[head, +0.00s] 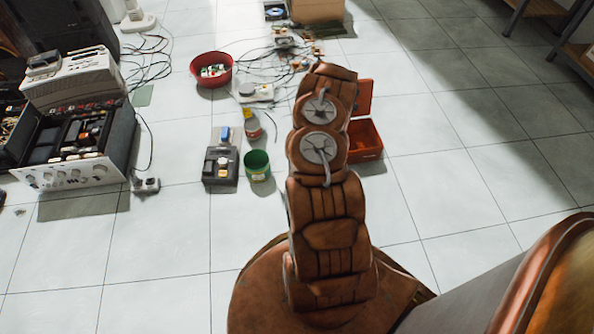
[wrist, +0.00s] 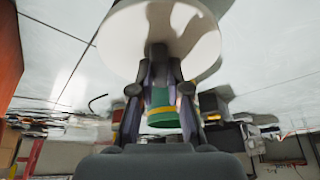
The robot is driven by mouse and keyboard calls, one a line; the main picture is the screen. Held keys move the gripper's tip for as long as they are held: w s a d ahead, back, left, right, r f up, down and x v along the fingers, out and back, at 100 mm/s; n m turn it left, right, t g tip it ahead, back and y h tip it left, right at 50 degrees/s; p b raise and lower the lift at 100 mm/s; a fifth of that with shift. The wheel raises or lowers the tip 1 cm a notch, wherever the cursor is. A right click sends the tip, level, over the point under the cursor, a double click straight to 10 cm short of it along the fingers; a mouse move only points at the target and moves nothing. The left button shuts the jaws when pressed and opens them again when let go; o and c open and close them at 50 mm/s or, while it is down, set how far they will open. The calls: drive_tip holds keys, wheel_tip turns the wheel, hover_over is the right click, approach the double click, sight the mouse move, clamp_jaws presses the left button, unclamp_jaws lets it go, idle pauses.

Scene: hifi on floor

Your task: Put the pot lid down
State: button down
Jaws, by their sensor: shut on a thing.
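The pot lid (wrist: 122,38) is a pale, shiny round disc at the top of the wrist view. My gripper (wrist: 160,66) is shut on the lid's dark knob, and the disc lies just beyond the fingertips. Floor tiles show around the lid, but I cannot tell its height above them. In the head view my own arm hides the gripper and the lid.
A green tub (head: 257,166) stands on the tiles beside a dark device (head: 220,167) and a bottle (head: 253,126). A red bowl (head: 211,69) and an open orange box (head: 364,139) are nearby. Cables lie farther back. An opened amplifier (head: 75,160) is left. Tiles at front left and right are clear.

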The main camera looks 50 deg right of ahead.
drive_tip(key=shift+w+d+f+b, duration=0.1)
drive_tip(key=shift+w+d+b, duration=0.15)
drive_tip(key=shift+w+d, duration=0.65)
drive_tip(key=shift+w+d+f+b, duration=0.2)
drive_tip(key=shift+w+d, duration=0.35)
drive_tip(key=shift+d, duration=0.7)
drive_tip(key=shift+w+d+f+b, duration=0.1)
drive_tip(key=shift+w+d+b, duration=0.2)
drive_tip(key=shift+w+d, duration=0.6)
drive_tip(key=shift+s+d+f+b, duration=0.1)
drive_tip(key=shift+f+b, duration=0.45)
drive_tip(key=shift+f, duration=0.35)
drive_tip(key=shift+s+d+f+b, duration=0.1)
drive_tip(key=shift+f+b, duration=0.4)
drive_tip(key=shift+f, duration=0.4)
drive_tip(key=shift+w+r, duration=0.1)
drive_tip(key=c, duration=1.1)
unclamp_jaws()
drive_tip(key=shift+c, duration=0.2)
